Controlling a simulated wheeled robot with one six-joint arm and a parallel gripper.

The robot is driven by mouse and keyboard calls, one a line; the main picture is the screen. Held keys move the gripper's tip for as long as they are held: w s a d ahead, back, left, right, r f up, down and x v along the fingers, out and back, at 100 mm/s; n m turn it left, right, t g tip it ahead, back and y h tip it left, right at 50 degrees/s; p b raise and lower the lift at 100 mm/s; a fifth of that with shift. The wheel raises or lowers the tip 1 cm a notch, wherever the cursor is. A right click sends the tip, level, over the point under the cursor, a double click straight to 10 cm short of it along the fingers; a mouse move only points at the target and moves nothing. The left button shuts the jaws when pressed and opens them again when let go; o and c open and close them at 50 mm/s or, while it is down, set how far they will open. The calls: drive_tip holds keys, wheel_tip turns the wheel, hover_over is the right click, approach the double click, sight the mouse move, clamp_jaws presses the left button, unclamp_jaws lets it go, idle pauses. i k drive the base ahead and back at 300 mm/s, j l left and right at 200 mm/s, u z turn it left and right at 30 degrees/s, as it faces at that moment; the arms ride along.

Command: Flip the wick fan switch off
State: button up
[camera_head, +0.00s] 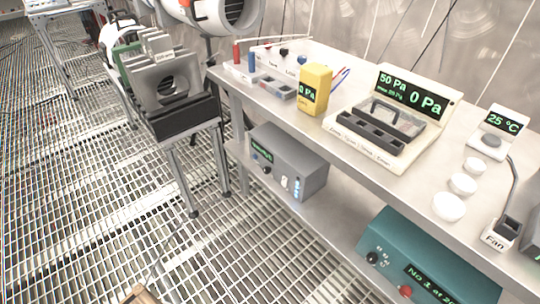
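A small white box labelled "Fan" (497,240) stands at the right end of the bench top, near the front edge. A dark block (509,227) sits on top of it; I cannot tell which way any switch on it is set.
The steel bench (300,115) also holds white round dishes (448,207), a 25 °C display (502,122), a pressure display unit (410,90) and a yellow meter (315,90). Teal (425,262) and grey (287,160) boxes sit below. Grated floor (240,255) lies open in front.

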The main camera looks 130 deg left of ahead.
sight(285, 181)
drive_tip(key=u, duration=3.7)
